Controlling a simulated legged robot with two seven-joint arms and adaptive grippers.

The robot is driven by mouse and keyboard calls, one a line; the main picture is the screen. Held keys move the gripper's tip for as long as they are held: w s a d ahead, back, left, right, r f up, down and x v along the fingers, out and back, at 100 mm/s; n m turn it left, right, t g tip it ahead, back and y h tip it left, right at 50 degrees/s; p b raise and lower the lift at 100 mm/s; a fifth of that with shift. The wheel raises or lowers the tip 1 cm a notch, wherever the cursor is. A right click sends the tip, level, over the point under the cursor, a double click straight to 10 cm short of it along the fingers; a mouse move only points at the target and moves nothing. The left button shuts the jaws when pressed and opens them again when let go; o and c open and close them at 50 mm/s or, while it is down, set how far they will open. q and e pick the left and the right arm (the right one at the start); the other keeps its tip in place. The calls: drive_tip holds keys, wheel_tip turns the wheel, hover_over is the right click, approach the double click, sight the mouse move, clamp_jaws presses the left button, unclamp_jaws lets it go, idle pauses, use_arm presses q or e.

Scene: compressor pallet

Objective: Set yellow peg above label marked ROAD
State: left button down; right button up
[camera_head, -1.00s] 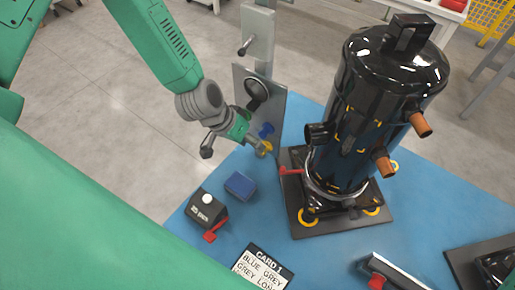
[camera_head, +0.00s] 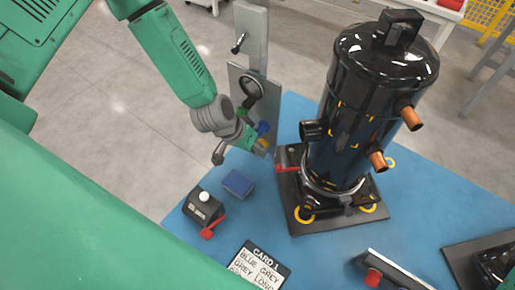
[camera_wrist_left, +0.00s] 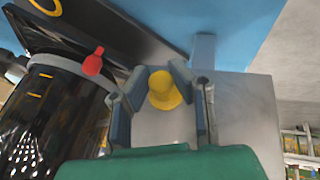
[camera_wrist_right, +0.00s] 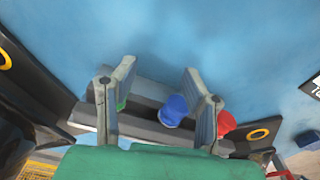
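My left gripper (camera_head: 259,148) is at the yellow peg. In the left wrist view the peg (camera_wrist_left: 165,88) lies between the fingers and nearly fills the gap; I cannot tell whether both fingers press on it. My right gripper (camera_wrist_right: 160,68) shows only in its own wrist view, fingers wide apart. Between them, apparently untouched, is another blue peg (camera_wrist_right: 173,110) at a dark rack (camera_wrist_right: 150,126). I see no readable ROAD label.
The black compressor (camera_head: 375,110) stands on a dark base right of the panel. On the blue mat (camera_head: 300,262) are a blue block (camera_head: 238,184), a black box with a red lever (camera_head: 204,209) and a lettered card (camera_head: 258,270). A red peg (camera_wrist_right: 226,123) is beside my right gripper.

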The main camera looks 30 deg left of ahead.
use_arm(q)
drive_tip(key=shift+w+a, duration=0.15)
drive_tip(key=shift+a, duration=0.05)
drive_tip(key=shift+s+a+p, duration=0.2)
drive_tip(key=shift+s+p, duration=0.05)
drive_tip(key=shift+s, duration=1.35)
drive_tip(key=shift+s+a+p, duration=0.2)
drive_tip(key=shift+s+p, duration=0.05)
drive_tip(key=shift+s, duration=1.3)
drive_tip(key=shift+d, duration=0.1)
